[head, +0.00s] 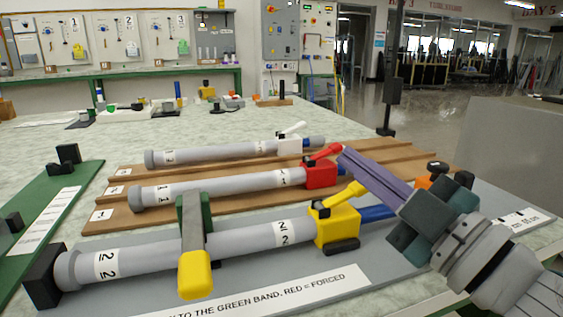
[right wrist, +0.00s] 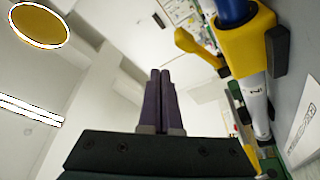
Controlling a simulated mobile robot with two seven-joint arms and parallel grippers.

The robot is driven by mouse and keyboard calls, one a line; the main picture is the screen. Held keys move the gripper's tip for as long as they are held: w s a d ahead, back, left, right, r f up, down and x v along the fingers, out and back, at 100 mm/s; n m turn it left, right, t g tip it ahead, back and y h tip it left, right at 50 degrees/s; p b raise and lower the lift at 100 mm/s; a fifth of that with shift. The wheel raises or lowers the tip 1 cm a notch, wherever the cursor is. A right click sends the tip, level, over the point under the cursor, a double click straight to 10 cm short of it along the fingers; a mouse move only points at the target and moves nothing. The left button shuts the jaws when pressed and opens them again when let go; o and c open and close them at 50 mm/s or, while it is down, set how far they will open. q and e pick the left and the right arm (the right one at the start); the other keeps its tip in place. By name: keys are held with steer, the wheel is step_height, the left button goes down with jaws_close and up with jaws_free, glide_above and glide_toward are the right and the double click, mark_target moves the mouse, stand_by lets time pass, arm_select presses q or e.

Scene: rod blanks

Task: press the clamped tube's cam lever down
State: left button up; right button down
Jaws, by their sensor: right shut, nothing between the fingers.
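The clamped tube (head: 258,241) is grey, marked 2, and lies on a grey board under a toggle clamp with a yellow grip (head: 195,275). Its yellow collar (head: 337,228) has a yellow cam lever (head: 343,197) that slants up to the right, raised off the tube. A blue rod (head: 378,213) leaves the collar. In the right wrist view the yellow lever (right wrist: 197,47) and collar (right wrist: 247,45) are right of the fingers. My right gripper (head: 345,155) is shut and empty, its purple fingers above and beyond the yellow lever, apart from it. My left gripper is out of view.
Behind, a tube with a red collar (head: 320,174) and one with a white collar (head: 289,145) lie on brown wooden racks. The red lever (head: 325,153) appears close to my right fingertips; the gap is unclear. A green board (head: 60,205) lies at left.

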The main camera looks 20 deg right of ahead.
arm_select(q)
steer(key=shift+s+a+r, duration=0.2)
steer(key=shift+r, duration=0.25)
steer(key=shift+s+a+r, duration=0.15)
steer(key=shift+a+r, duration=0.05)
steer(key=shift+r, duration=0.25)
arm_select(e)
steer(key=s+f, duration=0.1)
steer(key=s, duration=0.8)
steer(key=shift+s+d, duration=0.3)
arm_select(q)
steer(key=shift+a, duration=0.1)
arm_select(e)
steer(key=shift+f, duration=0.1)
